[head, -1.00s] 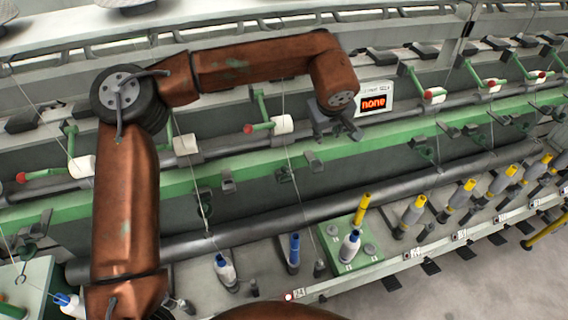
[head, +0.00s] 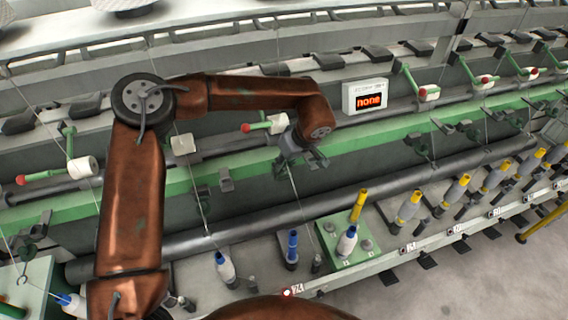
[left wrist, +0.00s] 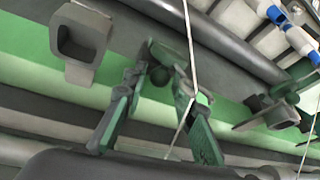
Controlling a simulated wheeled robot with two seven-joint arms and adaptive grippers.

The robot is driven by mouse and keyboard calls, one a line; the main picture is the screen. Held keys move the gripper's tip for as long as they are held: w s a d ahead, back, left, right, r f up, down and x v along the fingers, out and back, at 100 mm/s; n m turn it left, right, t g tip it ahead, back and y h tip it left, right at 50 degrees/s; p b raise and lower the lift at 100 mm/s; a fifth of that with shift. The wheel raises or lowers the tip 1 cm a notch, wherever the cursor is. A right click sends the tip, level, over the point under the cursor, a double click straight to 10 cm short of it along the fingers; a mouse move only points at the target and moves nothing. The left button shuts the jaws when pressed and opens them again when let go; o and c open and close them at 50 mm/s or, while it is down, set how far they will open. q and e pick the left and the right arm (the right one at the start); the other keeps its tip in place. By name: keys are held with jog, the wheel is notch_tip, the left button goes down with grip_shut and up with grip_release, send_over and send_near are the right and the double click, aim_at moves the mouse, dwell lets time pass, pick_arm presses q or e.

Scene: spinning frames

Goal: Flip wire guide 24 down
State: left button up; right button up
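Wire guide 24 cannot be made out clearly. In the head view, the number plate 24 (head: 292,290) is on the front rail, below the green beam area where my left gripper (head: 302,164) works. In the left wrist view, my left gripper (left wrist: 158,82) shows two spread green-and-dark fingers against the beam. A small dark part (left wrist: 160,75), likely the wire guide, shows between their tips, partly hidden. A thin yarn (left wrist: 188,45) runs down past the right finger. I see no firm grip on anything. My right gripper is not in view.
A white roller with a green, red-tipped lever (head: 262,127) is just left of the gripper. Bobbins stand below, including a blue one (head: 292,246). A square grey bracket (left wrist: 80,42) and another guide (left wrist: 272,112) flank the fingers.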

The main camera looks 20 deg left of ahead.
pick_arm(q)
jog(key=shift+c, duration=0.5)
grip_shut()
